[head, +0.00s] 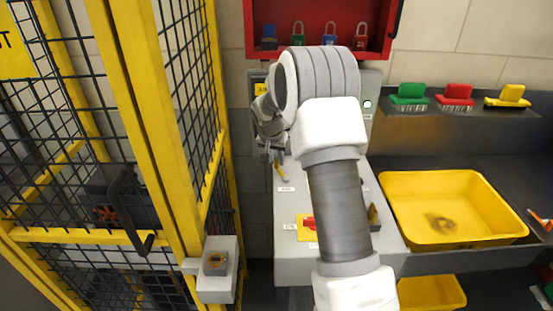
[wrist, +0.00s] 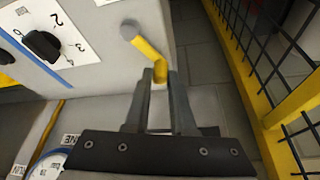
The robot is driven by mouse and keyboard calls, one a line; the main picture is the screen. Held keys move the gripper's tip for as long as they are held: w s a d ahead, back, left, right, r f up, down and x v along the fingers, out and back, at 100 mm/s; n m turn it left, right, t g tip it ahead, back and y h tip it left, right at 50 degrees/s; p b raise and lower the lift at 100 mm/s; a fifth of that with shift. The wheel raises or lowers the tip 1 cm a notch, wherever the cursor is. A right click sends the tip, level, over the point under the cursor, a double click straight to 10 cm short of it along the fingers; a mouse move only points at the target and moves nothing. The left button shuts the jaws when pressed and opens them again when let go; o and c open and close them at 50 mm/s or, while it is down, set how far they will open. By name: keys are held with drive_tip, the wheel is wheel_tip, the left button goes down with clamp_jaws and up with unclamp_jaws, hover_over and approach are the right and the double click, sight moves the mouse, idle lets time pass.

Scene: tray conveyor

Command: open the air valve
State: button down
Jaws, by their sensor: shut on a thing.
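The air valve's yellow lever (wrist: 150,50) runs down and to the right from a round grey pivot (wrist: 129,30) on the grey cabinet's edge. My gripper (wrist: 159,76) is shut on the lever's free end, with one finger on each side of it. The head view also shows the yellow lever (head: 282,173) just below my gripper (head: 277,156). My arm and wrist cover much of the panel behind it there.
A black numbered knob (wrist: 42,45) and a partly cut-off gauge (wrist: 52,163) are near the lever. A yellow mesh fence (head: 150,110) stands at left. A red lock cabinet (head: 390,50) hangs above; a yellow tray (head: 470,243) sits at right.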

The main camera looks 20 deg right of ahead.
drive_tip(key=shift+f, duration=0.1)
drive_tip(key=shift+w+d+f+m+b, duration=0.15)
drive_tip(key=shift+d+m+b, duration=0.15)
drive_tip(key=shift+m+b, duration=0.7)
drive_tip(key=m, duration=0.1)
drive_tip(key=d+m+g+b, duration=0.1)
drive_tip(key=m+h, duration=0.1)
drive_tip(key=shift+s+d+r+m+g, duration=0.2)
drive_tip(key=shift+d+r+m+g, duration=0.05)
drive_tip(key=shift+d+m+g, duration=0.15)
drive_tip(key=c, duration=0.8)
unclamp_jaws()
drive_tip(key=shift+o, duration=0.2)
drive_tip(key=v, duration=1.7)
drive_tip(key=shift+a, duration=0.25)
